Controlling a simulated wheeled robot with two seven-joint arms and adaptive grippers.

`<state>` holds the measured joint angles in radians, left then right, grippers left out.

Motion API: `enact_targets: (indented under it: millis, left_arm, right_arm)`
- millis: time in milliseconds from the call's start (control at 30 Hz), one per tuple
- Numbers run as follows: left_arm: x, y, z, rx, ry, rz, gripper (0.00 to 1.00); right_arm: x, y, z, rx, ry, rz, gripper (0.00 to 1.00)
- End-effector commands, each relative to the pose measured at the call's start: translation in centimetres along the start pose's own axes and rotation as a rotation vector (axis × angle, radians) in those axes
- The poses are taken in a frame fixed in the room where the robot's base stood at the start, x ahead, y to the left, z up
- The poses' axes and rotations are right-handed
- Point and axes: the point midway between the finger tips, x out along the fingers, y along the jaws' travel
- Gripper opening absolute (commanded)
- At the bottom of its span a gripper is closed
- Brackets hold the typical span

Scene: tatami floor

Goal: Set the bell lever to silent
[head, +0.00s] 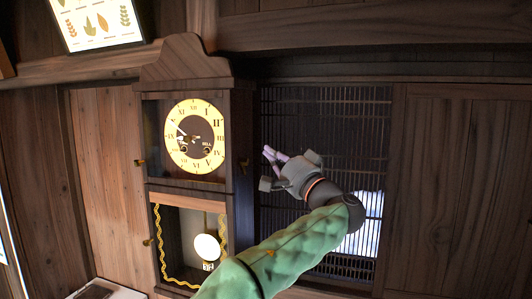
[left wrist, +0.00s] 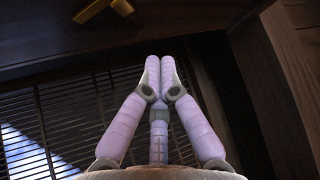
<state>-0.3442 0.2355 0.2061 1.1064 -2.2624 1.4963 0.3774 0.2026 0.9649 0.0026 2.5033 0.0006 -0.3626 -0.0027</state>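A dark wooden wall clock (head: 188,118) with a cream dial hangs left of centre in the head view. A small brass lever (head: 243,166) sticks out of its right side; a brass piece (left wrist: 104,10) at the top left of the left wrist view looks like the same lever. I cannot read its setting. My left gripper (head: 268,152) is just right of the clock's side, its pale lilac fingers pointing toward the clock. My right gripper is not in view.
Brass catches (head: 139,163) stick out on the clock's left side. A pendulum (head: 206,247) hangs in the lower case. A slatted lattice window (head: 350,115) is behind my left arm. Wooden panels (head: 450,180) are at the right; a framed leaf picture (head: 98,22) is at the upper left.

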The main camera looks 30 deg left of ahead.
Motion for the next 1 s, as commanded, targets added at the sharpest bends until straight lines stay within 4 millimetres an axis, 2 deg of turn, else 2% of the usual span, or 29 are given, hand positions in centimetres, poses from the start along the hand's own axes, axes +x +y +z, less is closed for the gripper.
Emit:
enact_targets:
  millis: [100,333,500,1000]
  left_arm:
    - [-2.3,-0.1,0.0,-0.003,0.002,0.001,0.00]
    - [-5.2,-0.1,0.0,-0.002,0.001,0.000,0.00]
    - [-5.9,-0.3,0.1,-0.003,-0.002,-0.001,0.00]
    - [-5.9,-0.2,0.1,-0.001,-0.001,0.000,0.00]
  right_arm:
    - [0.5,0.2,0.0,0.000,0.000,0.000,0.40]
    - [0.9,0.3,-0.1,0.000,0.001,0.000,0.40]
    - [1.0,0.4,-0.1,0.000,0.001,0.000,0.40]
    - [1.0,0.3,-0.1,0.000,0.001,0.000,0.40]
